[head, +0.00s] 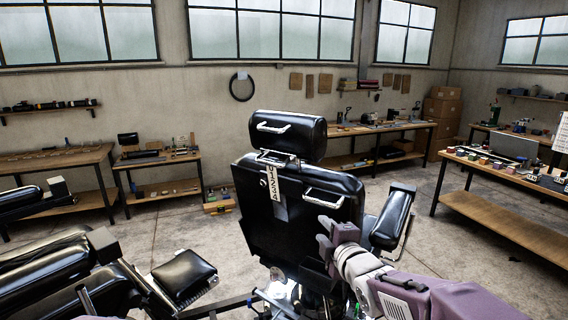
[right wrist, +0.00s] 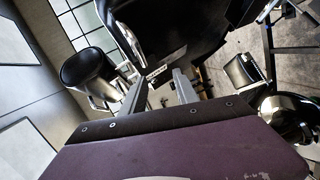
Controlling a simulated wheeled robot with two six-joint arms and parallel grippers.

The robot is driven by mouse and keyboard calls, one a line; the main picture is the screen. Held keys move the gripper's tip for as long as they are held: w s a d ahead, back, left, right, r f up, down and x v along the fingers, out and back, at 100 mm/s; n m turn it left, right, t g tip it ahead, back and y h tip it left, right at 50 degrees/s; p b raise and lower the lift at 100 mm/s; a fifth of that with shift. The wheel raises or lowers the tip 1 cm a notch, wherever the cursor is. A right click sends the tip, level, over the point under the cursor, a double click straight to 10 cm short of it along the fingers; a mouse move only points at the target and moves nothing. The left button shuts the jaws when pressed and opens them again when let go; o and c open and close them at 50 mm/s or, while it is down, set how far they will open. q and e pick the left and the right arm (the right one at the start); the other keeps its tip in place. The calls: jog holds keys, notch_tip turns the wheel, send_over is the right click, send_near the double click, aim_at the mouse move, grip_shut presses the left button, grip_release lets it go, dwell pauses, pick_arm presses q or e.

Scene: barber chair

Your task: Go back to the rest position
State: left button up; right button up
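The black barber chair's backrest (head: 290,205) stands upright in the middle of the head view, with its headrest (head: 288,135) above. My right gripper (head: 326,236) is in front of the lower right part of the backrest. I cannot tell whether it touches it. In the right wrist view, the two fingers of my right gripper (right wrist: 160,88) stand apart with nothing held between them. Beyond them the headrest (right wrist: 88,70) and the backrest (right wrist: 165,30) show. My left gripper is not seen in the head view.
The chair's armrest (head: 393,218) is just right of my right gripper. Another black chair (head: 60,265) fills the lower left. Workbenches (head: 385,130) line the back wall, and a bench with small items (head: 500,175) stands at the right. The floor (head: 430,235) between is open.

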jog(key=s+d+f+m+g+h+b, duration=0.1)
jog(key=s+d+f+m+g, duration=0.3)
jog(key=f, duration=0.4)
jog(key=s+d+f+m+g+h+b, duration=0.1)
jog(key=s+f+m, duration=0.2)
jog(key=s+f, duration=0.4)
jog(key=s+d+f+m+g+h+b, duration=0.1)
jog(key=s+d+f+m+g+b, duration=0.2)
jog(key=f, duration=0.6)
jog(key=s+f+m+g+p, duration=0.1)
jog(key=s+f+m+g, duration=0.1)
jog(key=s, duration=0.5)
jog(key=s+f+m+g, duration=0.3)
jog(key=s+m+g, duration=0.1)
jog(key=s+m, duration=0.2)
jog(key=shift+s+f+m+p, duration=0.15)
jog(key=shift+s+m+p, duration=0.25)
jog(key=shift+m, duration=0.3)
jog(key=shift+w+a, duration=0.1)
